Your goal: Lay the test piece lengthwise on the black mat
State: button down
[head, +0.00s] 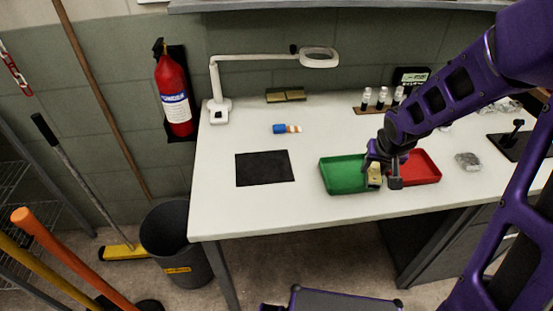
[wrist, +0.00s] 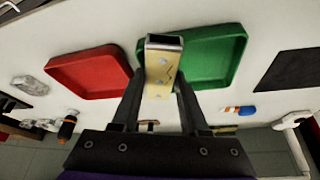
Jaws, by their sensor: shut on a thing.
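The test piece (wrist: 159,70) is a pale gold, box-like bar with a hollow dark end, seen in the wrist view. My gripper (wrist: 160,92) is shut on it, one finger on each side. In the head view the piece (head: 375,176) shows between the fingers of my gripper (head: 384,172), at the right edge of the green tray. I cannot tell whether it touches the tray. The black mat (head: 265,168) lies flat and bare on the table, left of the green tray. It also shows at the right of the wrist view (wrist: 290,70).
The green tray (head: 338,178) and red tray (head: 424,167) stand side by side. A blue and orange bottle (head: 286,129) lies behind the mat. A magnifier lamp (head: 219,108) stands at the back left. The table (head: 240,210) is clear around the mat.

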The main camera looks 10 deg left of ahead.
aim_at(264, 167)
jog(key=k+j, duration=0.1)
jog(key=j, duration=0.4)
jog(key=k+j, duration=0.1)
jog(key=j, duration=0.4)
jog(key=k+j, duration=0.1)
jog(key=j, duration=0.35)
